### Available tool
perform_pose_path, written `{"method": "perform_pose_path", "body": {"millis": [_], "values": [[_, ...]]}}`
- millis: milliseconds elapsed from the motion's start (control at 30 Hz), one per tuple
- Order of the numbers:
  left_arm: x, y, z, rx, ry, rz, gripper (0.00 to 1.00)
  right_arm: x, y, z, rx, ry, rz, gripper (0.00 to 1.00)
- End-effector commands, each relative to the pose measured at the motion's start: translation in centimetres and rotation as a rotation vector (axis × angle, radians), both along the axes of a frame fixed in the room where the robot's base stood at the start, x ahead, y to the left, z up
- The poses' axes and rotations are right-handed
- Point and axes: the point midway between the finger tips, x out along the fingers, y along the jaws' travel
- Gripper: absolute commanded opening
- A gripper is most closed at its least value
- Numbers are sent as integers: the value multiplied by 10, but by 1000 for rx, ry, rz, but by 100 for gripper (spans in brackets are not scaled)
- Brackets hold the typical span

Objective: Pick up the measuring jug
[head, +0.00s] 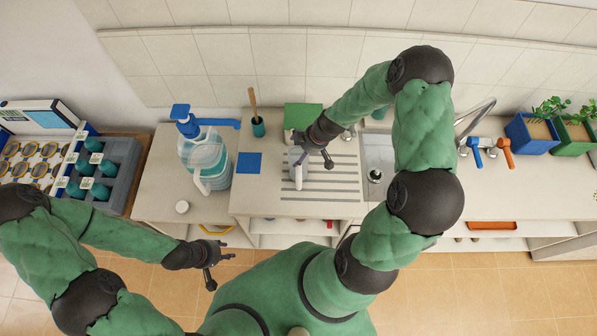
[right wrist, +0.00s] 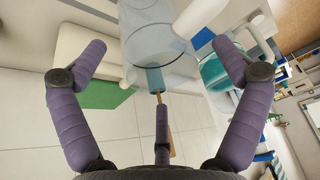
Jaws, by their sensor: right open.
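The measuring jug (head: 298,172) is a clear vessel with a pale handle, standing on the grooved draining area of the counter. In the right wrist view the clear jug (right wrist: 158,28) shows beyond and between the spread fingers. My right gripper (head: 313,160) is open and close beside the jug, partly covering it in the head view. Nothing is clasped in it. My left gripper (head: 221,271) is open and empty, low in front of the counter's front edge.
A large water bottle with a blue pump (head: 205,158) stands left of the jug. The sink (head: 378,153) lies to the right, and a blue square (head: 249,163) lies left.

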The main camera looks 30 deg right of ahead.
Motion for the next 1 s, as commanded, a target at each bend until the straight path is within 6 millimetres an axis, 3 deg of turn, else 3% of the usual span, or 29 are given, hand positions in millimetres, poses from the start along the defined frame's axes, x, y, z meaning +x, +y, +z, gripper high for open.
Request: {"method": "perform_pose_path", "body": {"millis": [200, 467, 567, 767, 1000], "values": [[0, 0, 1, 0, 0, 0, 40, 7, 5, -22, 1, 1, -1, 97], [0, 0, 1, 0, 0, 0, 40, 8, 5, -24, -1, -1, 0, 97], [0, 0, 1, 0, 0, 0, 40, 8, 5, -24, -1, -1, 0, 75], [0, 0, 0, 0, 0, 0, 40, 8, 6, -25, 1, 1, 0, 19], [0, 0, 1, 0, 0, 0, 40, 7, 6, -25, 1, 2, 0, 18]]}}
